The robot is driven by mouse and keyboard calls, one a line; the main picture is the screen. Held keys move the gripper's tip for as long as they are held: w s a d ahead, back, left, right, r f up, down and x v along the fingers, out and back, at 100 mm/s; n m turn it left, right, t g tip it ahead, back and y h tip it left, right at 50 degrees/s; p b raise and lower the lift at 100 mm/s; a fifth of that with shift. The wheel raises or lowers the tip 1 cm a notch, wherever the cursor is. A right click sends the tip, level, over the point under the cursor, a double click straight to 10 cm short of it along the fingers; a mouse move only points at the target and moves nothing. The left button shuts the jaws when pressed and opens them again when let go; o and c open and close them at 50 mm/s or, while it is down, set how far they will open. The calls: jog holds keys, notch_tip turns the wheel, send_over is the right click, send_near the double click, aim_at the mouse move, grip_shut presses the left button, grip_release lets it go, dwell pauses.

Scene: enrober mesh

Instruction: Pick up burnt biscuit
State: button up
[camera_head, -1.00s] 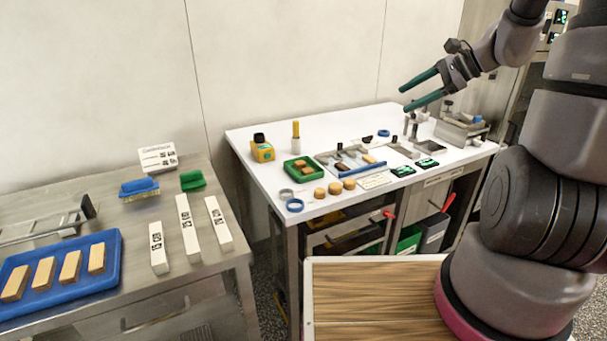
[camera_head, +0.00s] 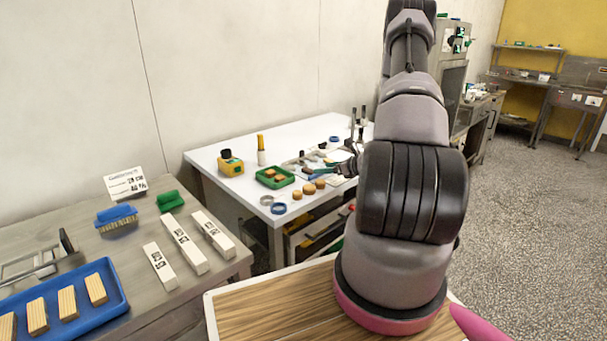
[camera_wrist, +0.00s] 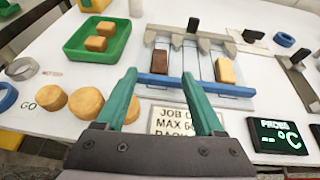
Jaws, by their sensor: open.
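The burnt biscuit is a dark brown block (camera_wrist: 160,61) in the wrist view, lying in the left lane of a pale, slatted rack (camera_wrist: 205,92). A light tan biscuit (camera_wrist: 226,72) lies in the right lane. My gripper (camera_wrist: 159,77) is open and empty, with its two green fingers spread on the near side of the rack. The dark biscuit appears beyond and between the fingertips; I cannot tell the height gap. In the head view my arm hides part of the rack, and the burnt biscuit cannot be made out clearly.
A green tray (camera_wrist: 113,50) with tan pieces stands left of the rack. Several round biscuits (camera_wrist: 85,101) lie in front of it. A printed card (camera_wrist: 172,122) and a dark display (camera_wrist: 277,137) lie near the front edge. Grey toothed bars stand along the rack's far side.

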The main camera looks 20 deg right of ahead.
aim_at(309, 169)
jog(key=x, duration=0.6)
jog(key=shift+w+a+f, duration=0.15)
jog(key=shift+a, duration=0.1)
jog(key=shift+w+f, duration=0.2)
jog(key=shift+w, duration=0.25)
jog(key=shift+w+d, duration=0.1)
jog(key=shift+d, duration=0.1)
jog(key=c, duration=1.1)
jog(key=shift+a, duration=0.1)
